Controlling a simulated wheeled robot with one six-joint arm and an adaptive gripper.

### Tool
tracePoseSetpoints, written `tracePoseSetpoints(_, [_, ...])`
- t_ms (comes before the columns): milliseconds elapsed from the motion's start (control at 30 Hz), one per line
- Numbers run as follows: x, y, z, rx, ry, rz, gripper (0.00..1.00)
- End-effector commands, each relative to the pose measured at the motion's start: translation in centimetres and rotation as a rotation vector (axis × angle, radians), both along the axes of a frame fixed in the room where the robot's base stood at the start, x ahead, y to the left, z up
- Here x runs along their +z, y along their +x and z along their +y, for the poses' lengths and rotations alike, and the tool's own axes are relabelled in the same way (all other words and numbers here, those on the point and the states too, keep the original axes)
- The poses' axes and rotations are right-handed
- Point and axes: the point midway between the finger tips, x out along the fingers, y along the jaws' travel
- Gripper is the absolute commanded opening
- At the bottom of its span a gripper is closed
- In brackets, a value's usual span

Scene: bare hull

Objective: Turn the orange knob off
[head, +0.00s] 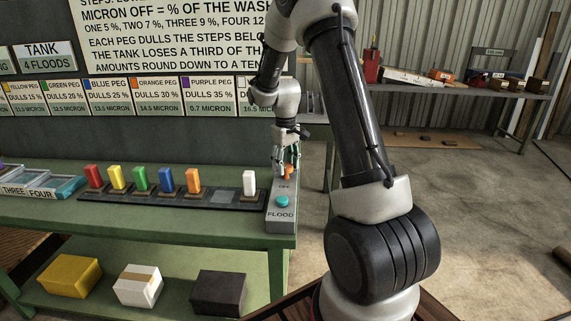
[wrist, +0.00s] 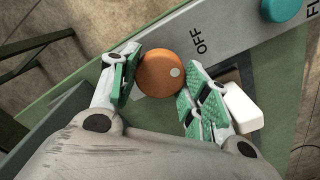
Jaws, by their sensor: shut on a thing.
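The round orange knob (wrist: 160,74) sits on a grey panel (wrist: 228,30), next to the word OFF, and a white dot shows on its face. The dot is on the knob's right side in the wrist view and does not point straight at OFF. My gripper (wrist: 158,85) has its green-padded fingers on either side of the knob and is shut on it. In the head view my gripper (head: 287,162) reaches down to the panel end at the bench's right, and only a bit of the knob (head: 289,169) shows below the fingers.
A teal button (head: 282,201) marked FLOOD is on the same panel. A white peg (head: 249,183) stands just left of it, close to my finger in the wrist view. Several coloured pegs stand further left on the dark rack (head: 150,198). Boxes lie on the lower shelf.

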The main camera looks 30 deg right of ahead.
Motion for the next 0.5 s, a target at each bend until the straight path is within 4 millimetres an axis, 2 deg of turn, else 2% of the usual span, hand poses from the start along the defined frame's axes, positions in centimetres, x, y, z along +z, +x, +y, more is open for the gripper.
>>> tracePoseSetpoints(167, [0.06, 0.07, -0.02, -0.001, -0.001, -0.002, 0.22])
tracePoseSetpoints(200, [0.06, 0.07, -0.02, -0.001, -0.001, -0.002, 0.52])
tracePoseSetpoints(300, [0.05, 0.05, -0.02, -0.001, 0.000, -0.002, 0.69])
tracePoseSetpoints(500, [0.02, 0.03, 0.00, 0.000, 0.000, -0.001, 0.69])
